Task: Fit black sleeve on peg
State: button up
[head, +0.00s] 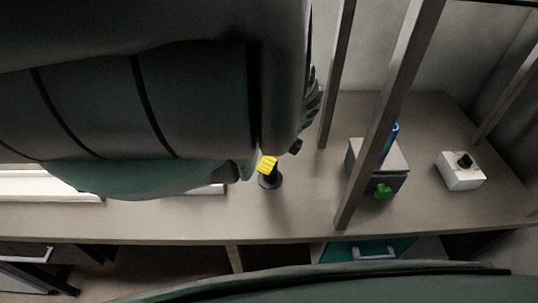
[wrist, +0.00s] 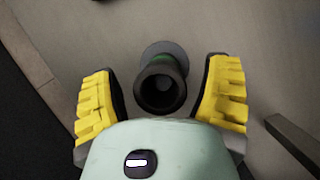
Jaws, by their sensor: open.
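A black sleeve (wrist: 160,88) stands between the yellow pads of my gripper (wrist: 162,92) in the wrist view. Its open round end faces the camera, and a little green and a grey disc show behind it. Both pads are apart from the sleeve; my gripper is open. In the head view a yellow pad of my gripper (head: 267,165) is beside the upper part of a dark upright piece with a round base (head: 270,182) on the bench. My arm hides much of that area. I cannot tell which thing is the peg, or whether the sleeve is around one.
On the bench (head: 300,215), a grey box (head: 360,160) with a blue upright part (head: 391,140) and a green knob (head: 383,191) stands to the right. A white box (head: 461,175) with a black knob is farther right.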

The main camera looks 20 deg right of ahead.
jog(key=v, duration=1.2)
jog(key=shift+r, duration=0.1)
dwell(0.5)
